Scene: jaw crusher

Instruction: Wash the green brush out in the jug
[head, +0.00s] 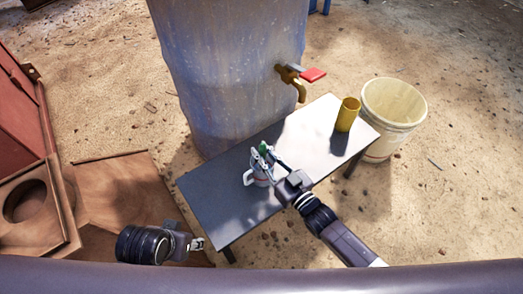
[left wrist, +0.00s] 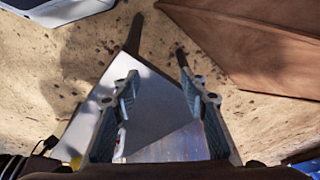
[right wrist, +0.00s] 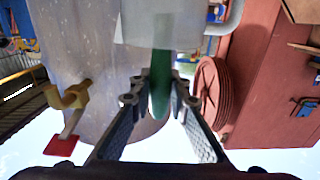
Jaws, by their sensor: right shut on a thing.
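A white jug (head: 262,177) with a side handle stands on the narrow dark table (head: 225,205). The green brush (head: 263,147) is upright at the jug, its green handle above the rim. My right gripper (head: 264,157) is shut on the brush's handle, just over the jug. In the right wrist view the green brush (right wrist: 160,82) lies between the fingers (right wrist: 158,98), and the jug (right wrist: 135,25) is close by at the top. The brush's lower end is hidden in the head view. My left gripper (head: 197,243) is open and empty, off the table's near left end; its fingers (left wrist: 157,85) are apart in the left wrist view.
A large blue-grey tank (head: 225,70) with a brass tap (head: 299,88) and red lever (head: 313,74) stands behind the table. A yellow cup (head: 347,114) is at the table's right end, beside a cream bucket (head: 392,105). Brown panels (head: 120,200) lie at left.

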